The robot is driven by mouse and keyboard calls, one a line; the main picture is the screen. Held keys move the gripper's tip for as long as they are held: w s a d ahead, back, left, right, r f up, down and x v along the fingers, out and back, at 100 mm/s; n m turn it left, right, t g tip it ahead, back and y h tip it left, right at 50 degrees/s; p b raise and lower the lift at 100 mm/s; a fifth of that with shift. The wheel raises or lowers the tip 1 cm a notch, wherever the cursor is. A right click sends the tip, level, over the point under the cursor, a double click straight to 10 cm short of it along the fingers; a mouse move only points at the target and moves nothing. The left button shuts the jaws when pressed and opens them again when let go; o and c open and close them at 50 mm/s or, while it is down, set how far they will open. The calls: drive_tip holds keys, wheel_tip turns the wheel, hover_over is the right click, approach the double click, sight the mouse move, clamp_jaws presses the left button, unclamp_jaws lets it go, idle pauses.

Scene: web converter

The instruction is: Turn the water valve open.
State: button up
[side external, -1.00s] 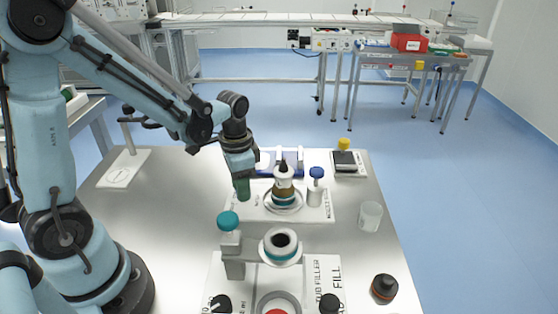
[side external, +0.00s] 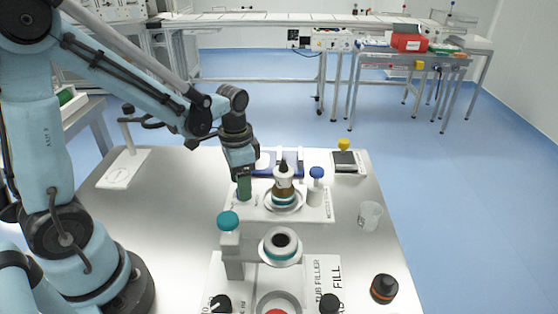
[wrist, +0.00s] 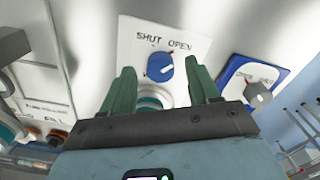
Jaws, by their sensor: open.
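In the wrist view a blue knob (wrist: 160,67) with a dark pointer mark sits on a white panel (wrist: 195,45) printed SHUT and OPEN. In the side view my gripper (side external: 244,188) points down at the left part of the white unit behind the teal-capped post. I cannot make out the knob under it there.
A dropper bottle (side external: 284,182) and a blue-capped post (side external: 316,180) stand close right of my gripper. A teal-capped post (side external: 229,232) stands in front. A blue-edged panel with a grey knob (wrist: 257,94) is at right in the wrist view. A clear cup (side external: 369,215) stands farther right.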

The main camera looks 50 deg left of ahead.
wheel_tip(320, 180, up, 11)
idle(0.6)
drive_tip(key=shift+s, duration=0.1)
drive_tip(key=s+d+n+t, duration=0.1)
drive_tip(key=t, duration=0.1)
drive_tip(key=s+d+n+t, duration=0.1)
drive_tip(key=t, duration=0.1)
drive_tip(key=s+d+f+n+t, duration=0.1)
drive_tip(key=n+t, duration=0.1)
drive_tip(key=t, duration=0.1)
drive_tip(key=shift+s+d, duration=0.25)
drive_tip(key=shift+d, duration=0.15)
